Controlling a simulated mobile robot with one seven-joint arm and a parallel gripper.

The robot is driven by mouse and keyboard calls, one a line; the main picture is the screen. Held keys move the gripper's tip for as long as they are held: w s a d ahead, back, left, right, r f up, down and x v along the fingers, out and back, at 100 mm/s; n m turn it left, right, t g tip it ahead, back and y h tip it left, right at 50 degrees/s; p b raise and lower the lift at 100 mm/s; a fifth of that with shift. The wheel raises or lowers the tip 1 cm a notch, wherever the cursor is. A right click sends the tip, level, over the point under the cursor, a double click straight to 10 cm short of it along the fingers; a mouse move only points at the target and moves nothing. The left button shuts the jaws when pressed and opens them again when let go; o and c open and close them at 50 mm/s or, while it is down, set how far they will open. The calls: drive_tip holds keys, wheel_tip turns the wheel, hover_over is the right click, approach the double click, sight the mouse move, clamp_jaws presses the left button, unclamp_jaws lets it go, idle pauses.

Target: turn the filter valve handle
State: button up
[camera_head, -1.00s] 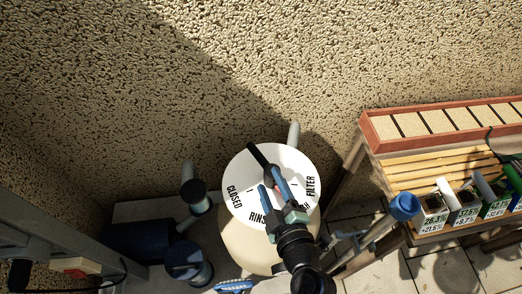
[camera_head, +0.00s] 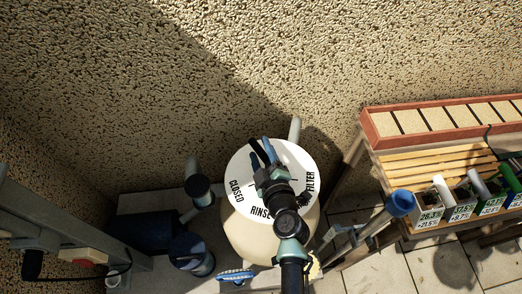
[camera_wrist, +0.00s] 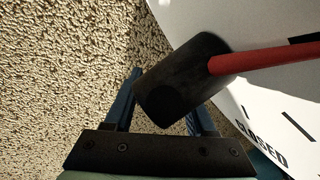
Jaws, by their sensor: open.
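The filter valve has a round white dial plate (camera_head: 240,170) marked CLOSED, RINSE and FILTER, on a cream tank (camera_head: 238,232). Its handle has a black grip (camera_wrist: 185,80) and a red stem (camera_wrist: 265,57); in the head view the black grip (camera_head: 257,147) points to the upper left, toward the wall. My gripper (camera_head: 262,152) is open over the dial, with its blue fingers either side of the grip's end. In the wrist view, the grip lies across the gap between the fingers (camera_wrist: 165,108); contact is not clear. My gripper and arm hide the dial's middle.
A wooden bench (camera_head: 425,168) with a red-framed tray (camera_head: 440,124) and several small labelled boxes stands at the right. A blue-capped grey bar (camera_head: 401,204) is close on the right. Pipes with dark caps (camera_head: 198,189) stand on the left. The rough wall (camera_head: 300,60) is behind.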

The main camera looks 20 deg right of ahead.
drive_tip(key=shift+c, duration=0.2)
clamp_jaws()
